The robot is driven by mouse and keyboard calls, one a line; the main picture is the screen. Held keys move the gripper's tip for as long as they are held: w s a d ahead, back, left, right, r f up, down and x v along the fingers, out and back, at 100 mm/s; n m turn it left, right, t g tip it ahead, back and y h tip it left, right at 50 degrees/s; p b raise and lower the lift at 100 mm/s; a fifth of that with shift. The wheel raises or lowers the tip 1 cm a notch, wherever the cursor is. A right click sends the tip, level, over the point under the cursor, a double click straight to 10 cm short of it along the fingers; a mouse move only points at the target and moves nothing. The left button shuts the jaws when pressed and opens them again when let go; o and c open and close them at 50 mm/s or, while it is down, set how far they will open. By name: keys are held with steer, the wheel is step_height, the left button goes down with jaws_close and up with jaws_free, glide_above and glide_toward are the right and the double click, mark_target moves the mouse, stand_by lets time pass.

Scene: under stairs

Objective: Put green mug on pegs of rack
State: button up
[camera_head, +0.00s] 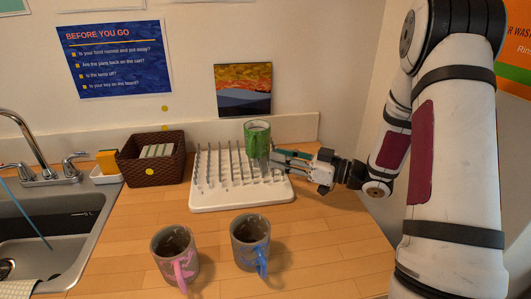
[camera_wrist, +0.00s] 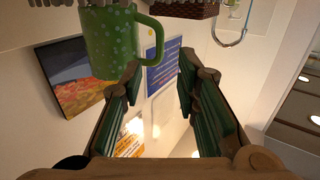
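The green speckled mug (camera_head: 257,142) stands upright at the back right of the white peg rack (camera_head: 240,201), among its pegs. In the wrist view, which looks upside down, the green mug (camera_wrist: 108,42) is at upper left with its handle toward the fingers. My gripper (camera_head: 274,160) reaches in from the right, close to the mug. In the wrist view my gripper (camera_wrist: 160,72) has its green-padded fingers apart with nothing between them. The handle is just beyond the fingertips; I cannot tell whether they touch. The mug's base is partly hidden by pegs and fingers.
Two grey mugs, one with a pink handle (camera_head: 175,252) and one with a blue handle (camera_head: 250,242), stand in front of the rack. A brown basket (camera_head: 152,170) and a sink (camera_head: 50,240) are at left. The wall is close behind. The right counter is clear.

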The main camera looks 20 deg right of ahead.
steer(key=w+d+r+m+h, duration=0.25)
steer(key=d+r+h, duration=0.25)
steer(key=h, duration=0.4)
steer(key=s+d+r+m+g+h, duration=0.1)
steer(key=s+r+m+g+h, duration=0.15)
steer(key=s+r+h, duration=0.35)
steer(key=s+a+m+g, duration=0.1)
steer(key=s+a, duration=0.3)
steer(key=s, duration=0.5)
steer(key=s+a+f+m+g+y, duration=0.1)
steer(key=s+a+g, duration=0.2)
steer(key=s, duration=0.6)
steer(key=s+a+f+m+g+y, duration=0.1)
steer(key=s+a+m+g, duration=0.1)
steer(key=s+a, duration=0.4)
steer(key=s, duration=0.4)
steer(key=shift+f+g, duration=0.2)
steer(key=shift+g, duration=0.15)
steer(key=shift+r, duration=0.1)
